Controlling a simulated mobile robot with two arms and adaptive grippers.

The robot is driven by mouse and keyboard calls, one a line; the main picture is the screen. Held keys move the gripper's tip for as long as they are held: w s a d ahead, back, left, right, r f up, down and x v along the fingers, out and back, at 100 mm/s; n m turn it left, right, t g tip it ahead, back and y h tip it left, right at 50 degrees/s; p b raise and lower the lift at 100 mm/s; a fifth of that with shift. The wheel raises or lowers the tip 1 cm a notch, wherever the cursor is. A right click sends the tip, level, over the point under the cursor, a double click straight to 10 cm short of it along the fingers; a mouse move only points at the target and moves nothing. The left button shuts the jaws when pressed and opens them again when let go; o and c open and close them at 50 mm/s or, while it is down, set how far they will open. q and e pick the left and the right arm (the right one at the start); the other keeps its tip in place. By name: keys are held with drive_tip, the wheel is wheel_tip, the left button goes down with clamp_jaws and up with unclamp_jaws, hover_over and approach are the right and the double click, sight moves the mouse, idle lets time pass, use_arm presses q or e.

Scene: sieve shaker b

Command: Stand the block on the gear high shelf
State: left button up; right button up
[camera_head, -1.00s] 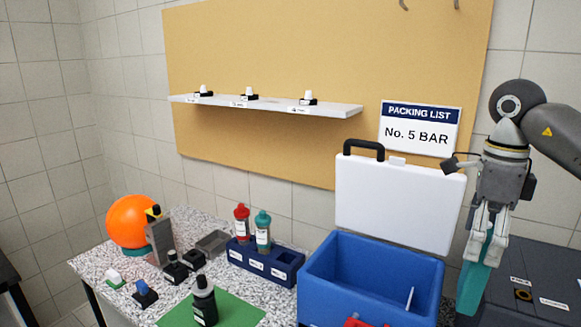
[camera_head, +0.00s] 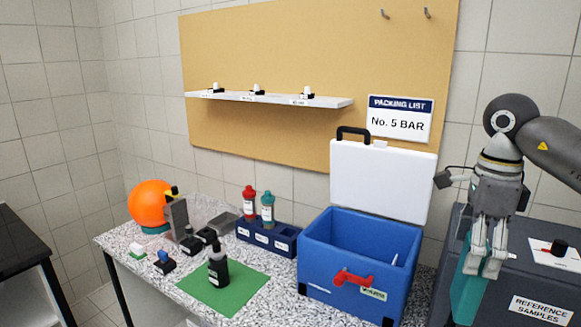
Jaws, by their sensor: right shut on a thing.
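My right gripper (camera_head: 485,262) is at the right of the view, pointing down. It is shut on a teal block (camera_head: 468,290), which hangs below the fingers, in front of the dark grey cabinet. A white shelf (camera_head: 328,102) is fixed on the tan board, far to the left of and higher than the gripper. Several small dark items with white tops stand along it, with small labels on its front edge; the label text is too small to read. My left gripper is not in view.
An open blue case (camera_head: 345,262) with a raised white lid (camera_head: 380,180) stands on the speckled table, left of the gripper. A dark blue bottle rack (camera_head: 268,238), a green mat (camera_head: 238,292) with a black bottle, and an orange ball (camera_head: 150,202) are further left. The cabinet (camera_head: 550,285) is at right.

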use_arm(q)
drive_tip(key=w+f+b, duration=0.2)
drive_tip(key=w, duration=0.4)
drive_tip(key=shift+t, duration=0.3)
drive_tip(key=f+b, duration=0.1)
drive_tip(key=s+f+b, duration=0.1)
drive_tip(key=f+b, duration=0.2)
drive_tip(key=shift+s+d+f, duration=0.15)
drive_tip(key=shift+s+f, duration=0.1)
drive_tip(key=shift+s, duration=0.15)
use_arm(e)
drive_tip(key=s+a+f+n, duration=0.4)
drive_tip(key=f+n, duration=0.3)
drive_tip(key=f, duration=0.2)
drive_tip(key=s+a+f+n, duration=0.4)
drive_tip(key=s+f+n, duration=0.1)
drive_tip(key=f+n, duration=0.3)
drive_tip(key=s+a+f+n, duration=0.4)
drive_tip(key=f+n, duration=0.3)
drive_tip(key=f, duration=0.4)
drive_tip(key=shift+s+a, duration=0.35)
drive_tip(key=shift+a, duration=0.15)
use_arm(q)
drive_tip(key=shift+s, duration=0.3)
use_arm(e)
drive_tip(key=shift+d, duration=0.1)
drive_tip(key=shift+d, duration=0.1)
